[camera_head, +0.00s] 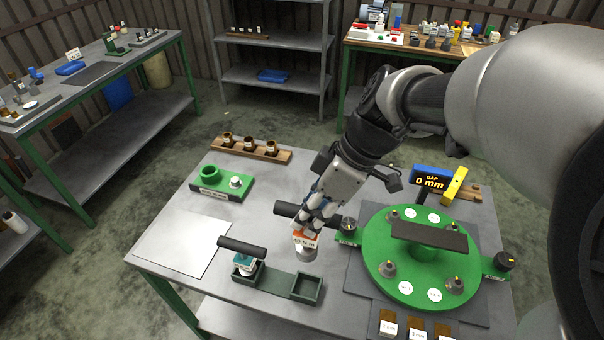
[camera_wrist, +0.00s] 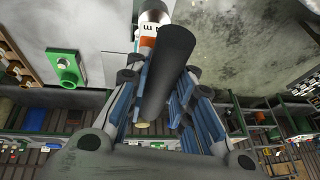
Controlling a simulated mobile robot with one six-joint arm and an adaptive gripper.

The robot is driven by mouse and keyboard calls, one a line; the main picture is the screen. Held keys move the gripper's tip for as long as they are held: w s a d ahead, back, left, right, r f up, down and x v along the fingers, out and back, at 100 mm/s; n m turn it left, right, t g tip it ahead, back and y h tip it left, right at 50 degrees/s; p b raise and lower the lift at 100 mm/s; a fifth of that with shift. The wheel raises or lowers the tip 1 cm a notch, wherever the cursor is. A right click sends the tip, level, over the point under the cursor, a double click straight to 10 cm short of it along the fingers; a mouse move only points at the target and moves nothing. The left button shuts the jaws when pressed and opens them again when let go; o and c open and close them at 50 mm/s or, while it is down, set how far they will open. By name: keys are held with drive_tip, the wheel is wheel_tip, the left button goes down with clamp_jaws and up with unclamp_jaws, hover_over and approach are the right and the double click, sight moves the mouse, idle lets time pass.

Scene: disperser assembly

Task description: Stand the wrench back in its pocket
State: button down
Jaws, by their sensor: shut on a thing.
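My gripper (camera_head: 314,222) is shut on the wrench and holds it above the table. The wrench has a black cross handle (camera_head: 287,209), an orange and white labelled collar (camera_head: 305,239) and a silver socket end (camera_head: 307,255) that points down. In the wrist view its black handle (camera_wrist: 166,70) crosses the gripper and hides part of the fingers. The dark green holder (camera_head: 279,279) is at the front of the table. Its right pocket (camera_head: 307,288) is empty and lies below the wrench. A second black-handled tool (camera_head: 244,262) with a teal and white collar stands in the left pocket.
A green round disperser plate (camera_head: 380,250) with several knobs is close on the right. A gap display (camera_head: 431,180) reads 0 mm. Marked blocks (camera_head: 388,329) lie at the front edge. A green fixture (camera_head: 222,184) and wooden rack (camera_head: 250,150) are behind. A pale sheet (camera_head: 180,240) lies clear at left.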

wheel_tip(320, 180, down, 19)
drive_tip(key=b, duration=0.6)
drive_tip(key=shift+w+f, duration=0.1)
drive_tip(key=shift+f, duration=0.05)
drive_tip(key=shift+f+b, duration=0.15)
drive_tip(key=shift+b, duration=0.2)
drive_tip(key=c, duration=1.4)
unclamp_jaws()
